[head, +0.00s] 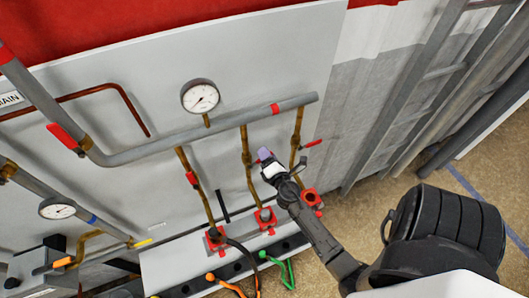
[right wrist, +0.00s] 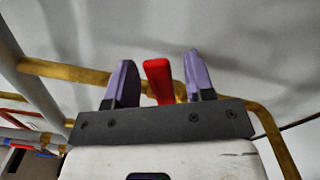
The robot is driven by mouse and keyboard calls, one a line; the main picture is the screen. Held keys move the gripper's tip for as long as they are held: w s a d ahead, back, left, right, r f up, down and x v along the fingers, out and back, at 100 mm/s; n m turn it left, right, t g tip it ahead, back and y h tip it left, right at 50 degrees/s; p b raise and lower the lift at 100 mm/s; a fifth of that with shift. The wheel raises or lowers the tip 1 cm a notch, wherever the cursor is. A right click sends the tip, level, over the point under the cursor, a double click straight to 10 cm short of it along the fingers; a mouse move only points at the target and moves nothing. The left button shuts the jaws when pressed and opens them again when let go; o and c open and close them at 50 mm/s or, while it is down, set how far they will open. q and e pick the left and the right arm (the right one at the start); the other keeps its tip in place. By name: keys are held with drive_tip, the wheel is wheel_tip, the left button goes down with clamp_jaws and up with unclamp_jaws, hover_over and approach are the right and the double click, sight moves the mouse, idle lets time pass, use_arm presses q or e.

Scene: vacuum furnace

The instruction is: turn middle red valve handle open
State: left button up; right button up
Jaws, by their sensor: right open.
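Three brass pipes drop from the grey header pipe in the head view. The middle brass pipe (head: 245,145) runs down just left of my right gripper (head: 265,157). The middle red valve handle is hidden behind the gripper in the head view. In the right wrist view a red handle (right wrist: 158,80) stands between the two purple fingers of the right gripper, with a visible gap to each finger. The right gripper is open around it, not clamped. My left gripper is not in view.
Red handles also sit on the left brass pipe (head: 191,178) and the right brass pipe (head: 312,143). A round gauge (head: 200,97) stands above the header pipe (head: 220,127). Red fittings (head: 265,217) and hoses are below.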

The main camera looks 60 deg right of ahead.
drive_tip(key=shift+c, duration=0.2)
clamp_jaws()
idle(0.4)
